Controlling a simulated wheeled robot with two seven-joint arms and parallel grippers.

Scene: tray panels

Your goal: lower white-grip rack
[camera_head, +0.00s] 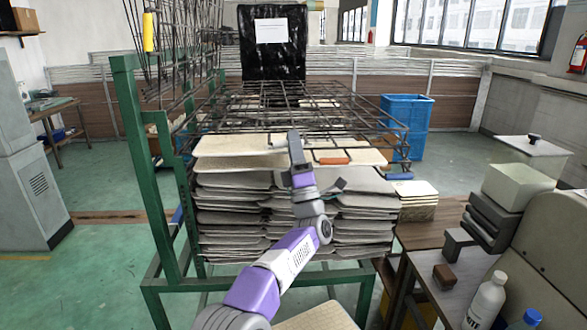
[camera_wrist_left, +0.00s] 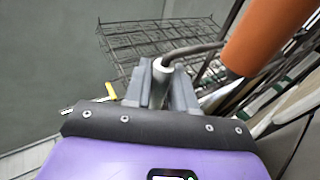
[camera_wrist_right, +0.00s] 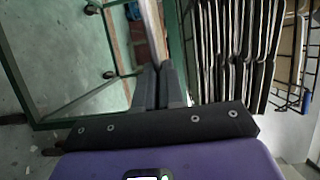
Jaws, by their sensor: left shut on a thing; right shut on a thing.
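The wire rack (camera_head: 290,115) lies about level above the stacked tray panels, with its bars reaching to the right. My left gripper (camera_head: 295,140) is at the rack's near edge. In the left wrist view my left gripper (camera_wrist_left: 161,80) is shut on the white grip (camera_wrist_left: 161,68), with a metal rod bending away from it. My right gripper shows only in its wrist view (camera_wrist_right: 160,82). Its fingers are close together on a thin pale panel (camera_wrist_right: 152,35) seen edge-on, much of it hidden.
An orange grip (camera_head: 334,161) and a blue grip (camera_head: 400,176) are on nearby racks. A yellow grip (camera_head: 148,32) hangs on raised racks at upper left. A green frame post (camera_head: 148,170) stands left. A table with bottles (camera_head: 486,300) is at right.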

